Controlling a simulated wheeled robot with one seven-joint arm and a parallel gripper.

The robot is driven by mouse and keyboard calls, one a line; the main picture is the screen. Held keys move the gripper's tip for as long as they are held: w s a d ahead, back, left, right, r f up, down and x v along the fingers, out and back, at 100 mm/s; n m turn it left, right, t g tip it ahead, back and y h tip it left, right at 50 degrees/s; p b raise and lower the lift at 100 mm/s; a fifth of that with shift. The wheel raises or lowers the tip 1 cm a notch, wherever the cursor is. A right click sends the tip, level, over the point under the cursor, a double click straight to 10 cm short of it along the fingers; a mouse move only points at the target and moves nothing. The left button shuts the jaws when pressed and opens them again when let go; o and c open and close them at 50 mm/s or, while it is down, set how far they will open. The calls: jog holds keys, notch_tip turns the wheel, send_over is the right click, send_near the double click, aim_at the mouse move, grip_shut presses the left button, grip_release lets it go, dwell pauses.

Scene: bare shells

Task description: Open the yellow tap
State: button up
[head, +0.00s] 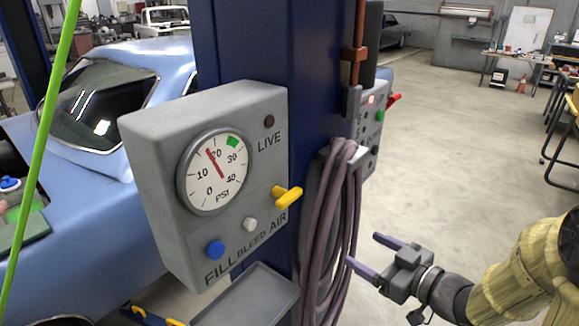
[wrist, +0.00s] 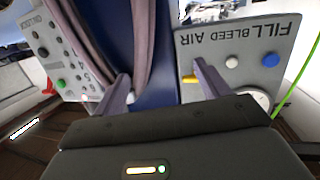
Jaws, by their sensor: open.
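In the wrist view the tap (wrist: 190,79) shows partly, just left of the right finger, with the box face (wrist: 235,40) upside down. My gripper (head: 368,254) is open and empty, to the lower right of the tap and apart from it in the head view. Its two purple fingers (wrist: 160,85) are spread in the wrist view. The gauge needle (head: 215,163) points near 20.
A coiled purple hose (head: 330,230) hangs on the blue post (head: 245,50) between box and gripper. A second control box (head: 370,125) with a red lever sits behind. A green line (head: 38,150) runs down the left. A blue car (head: 75,240) stands behind; open floor lies right.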

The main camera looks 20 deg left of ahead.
aim_at(294, 199)
jog(key=s+a+r+n+g+y+p, duration=0.1)
jog(key=s+r+g+y+p, duration=0.1)
jog(key=r, duration=0.6)
jog(key=shift+s+a+n+y+p, duration=0.3)
jog(key=shift+s+n+y+p, duration=0.1)
jog(key=shift+s+y+p, duration=0.4)
jog(key=shift+w, duration=0.1)
jog(key=p+x, duration=0.5)
jog(key=x, duration=1.1)
jog(key=shift+a+f, duration=0.1)
jog(key=shift+a, duration=0.05)
jog(key=shift+w+a+f, duration=0.1)
jog(key=shift+w+a, duration=0.1)
jog(key=shift+a, duration=0.4)
